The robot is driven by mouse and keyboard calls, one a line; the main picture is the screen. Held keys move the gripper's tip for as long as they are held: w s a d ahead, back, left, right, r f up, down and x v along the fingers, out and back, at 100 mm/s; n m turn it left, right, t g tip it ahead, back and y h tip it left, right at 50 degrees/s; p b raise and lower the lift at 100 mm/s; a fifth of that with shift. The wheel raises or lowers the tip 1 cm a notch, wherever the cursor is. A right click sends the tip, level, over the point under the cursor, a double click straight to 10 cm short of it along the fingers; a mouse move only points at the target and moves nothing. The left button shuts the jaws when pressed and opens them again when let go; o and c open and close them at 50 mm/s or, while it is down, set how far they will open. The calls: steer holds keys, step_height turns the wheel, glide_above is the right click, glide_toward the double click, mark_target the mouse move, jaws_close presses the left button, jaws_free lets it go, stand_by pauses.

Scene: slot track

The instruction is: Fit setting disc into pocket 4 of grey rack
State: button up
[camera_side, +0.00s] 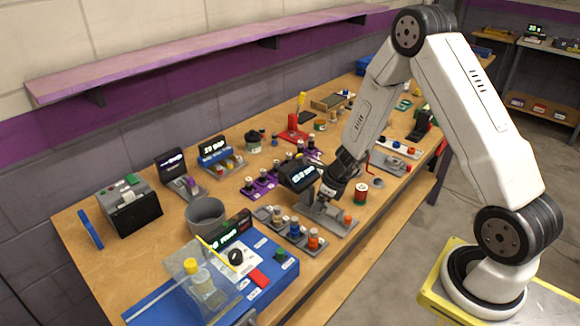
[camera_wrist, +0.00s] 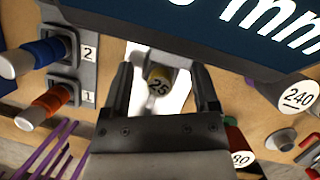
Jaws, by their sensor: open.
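My gripper (camera_wrist: 165,82) is open, with its two dark fingers on either side of a small yellowish disc or cylinder marked 25 (camera_wrist: 159,80), which looks like the setting disc. The piece stands on a bright metal part of the gauge with the dark display (camera_wrist: 250,25). A gap shows beside it, and contact cannot be told. In the side view my gripper (camera_side: 327,196) is low over the gauge base (camera_side: 335,222). The grey rack (camera_side: 303,247) stands to its left; in the wrist view its pockets 2 and 1 (camera_wrist: 66,82) hold blue and orange pieces. Pocket 4's label is not visible.
A cylinder marked 240 (camera_wrist: 297,96) and a red-green one marked 80 (camera_wrist: 238,148) stand near my right finger. A red-green can (camera_side: 361,191) stands right of the gauge. A grey cup (camera_side: 205,216) and blue station (camera_side: 275,265) lie left. The gauge's display (camera_side: 298,175) is close to my wrist.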

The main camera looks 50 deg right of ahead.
stand_by(0.4)
jaws_close()
steer(key=shift+r, duration=0.1)
steer(key=shift+r, duration=4.95)
